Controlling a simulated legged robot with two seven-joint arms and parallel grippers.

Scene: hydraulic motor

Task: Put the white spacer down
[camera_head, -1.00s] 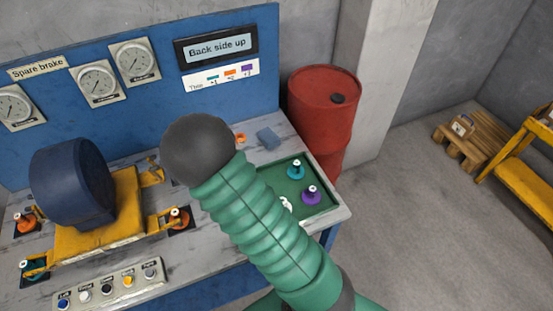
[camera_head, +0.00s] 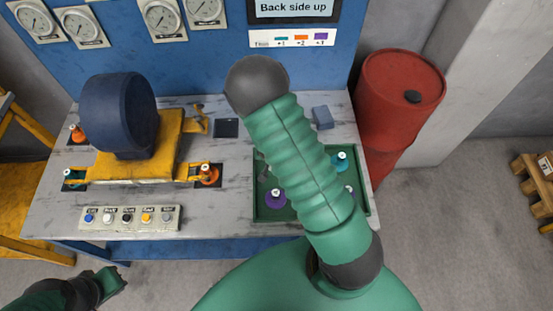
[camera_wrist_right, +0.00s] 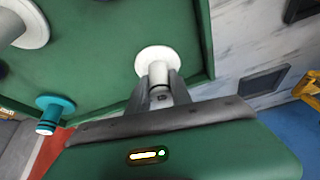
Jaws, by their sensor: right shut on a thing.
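In the right wrist view, my right gripper (camera_wrist_right: 160,92) is shut on the stem of a white spacer (camera_wrist_right: 157,58), whose round flange faces the green tray (camera_wrist_right: 110,75). I cannot tell whether the flange touches the tray floor. In the head view, my right arm covers the middle of the tray (camera_head: 262,216) and hides the held spacer and gripper. My left gripper (camera_head: 112,283) is at the lower left, below the table's front edge and away from the parts; its jaws are unclear.
Purple spacer (camera_head: 275,198) and teal spacer (camera_head: 340,160) are in the tray. Another pale part (camera_wrist_right: 28,25) shows at the wrist view's corner. The yellow stand (camera_head: 140,155) with the blue motor (camera_head: 118,112), button panel (camera_head: 130,217) and red barrel (camera_head: 400,95) are nearby.

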